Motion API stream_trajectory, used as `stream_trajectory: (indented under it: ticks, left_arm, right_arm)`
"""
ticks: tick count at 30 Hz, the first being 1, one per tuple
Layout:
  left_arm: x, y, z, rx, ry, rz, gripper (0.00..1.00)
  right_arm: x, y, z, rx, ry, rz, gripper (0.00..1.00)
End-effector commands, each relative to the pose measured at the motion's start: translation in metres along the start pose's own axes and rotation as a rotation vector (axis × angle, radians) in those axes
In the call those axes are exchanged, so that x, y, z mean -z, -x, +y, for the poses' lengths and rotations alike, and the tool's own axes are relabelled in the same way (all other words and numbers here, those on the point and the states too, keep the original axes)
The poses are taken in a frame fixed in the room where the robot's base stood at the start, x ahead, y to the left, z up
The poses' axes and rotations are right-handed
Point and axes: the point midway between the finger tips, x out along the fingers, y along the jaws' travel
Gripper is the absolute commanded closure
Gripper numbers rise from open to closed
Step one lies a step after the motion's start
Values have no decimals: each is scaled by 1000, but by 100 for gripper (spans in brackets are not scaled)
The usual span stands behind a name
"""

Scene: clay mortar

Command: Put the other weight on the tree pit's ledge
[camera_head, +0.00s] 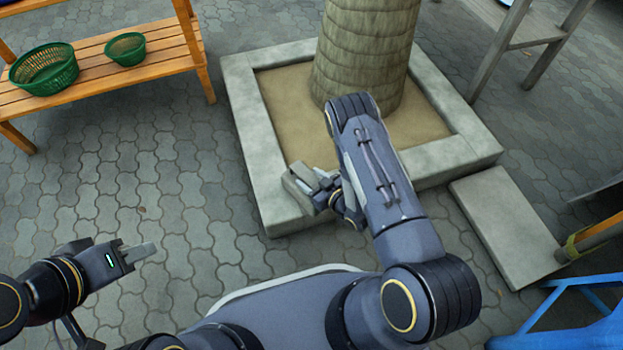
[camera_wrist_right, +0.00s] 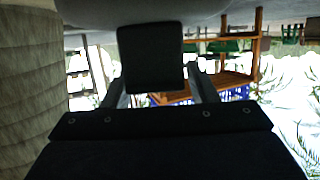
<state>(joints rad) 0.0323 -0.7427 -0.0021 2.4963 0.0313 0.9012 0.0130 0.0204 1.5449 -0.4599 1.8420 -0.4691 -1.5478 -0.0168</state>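The tree pit's pale stone ledge (camera_head: 262,165) frames sandy soil around a thick palm trunk (camera_head: 365,50). My right gripper (camera_head: 318,184) is at the ledge's near left corner. It is shut on a weight (camera_head: 298,186), a small block that looks grey in the head view and dark in the right wrist view (camera_wrist_right: 150,58), between the two fingers. The weight is over or on the ledge; I cannot tell whether it touches. My left gripper (camera_head: 143,253) is over the paving at lower left, with nothing visible in it; its finger gap cannot be made out.
A wooden shelf (camera_head: 100,60) with two green baskets (camera_head: 45,68) stands at upper left. A flat stone slab (camera_head: 510,225) lies right of the pit. A blue metal frame (camera_head: 585,305) is at lower right, and wooden legs (camera_head: 490,55) stand at upper right. The paving at left is clear.

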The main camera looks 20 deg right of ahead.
Motion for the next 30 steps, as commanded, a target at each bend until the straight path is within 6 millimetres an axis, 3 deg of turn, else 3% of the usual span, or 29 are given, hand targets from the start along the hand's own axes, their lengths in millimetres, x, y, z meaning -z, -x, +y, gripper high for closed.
stream_trajectory:
  ticks: [13,24,30]
  left_arm:
    - [2,4,2,0,0,0,66]
    - [15,30,14,0,0,0,66]
    - [18,37,17,0,0,0,66]
  right_arm:
    - [2,8,0,-1,-2,-3,40]
    - [3,82,1,-5,-4,-5,40]
    - [2,112,0,-3,-3,-3,40]
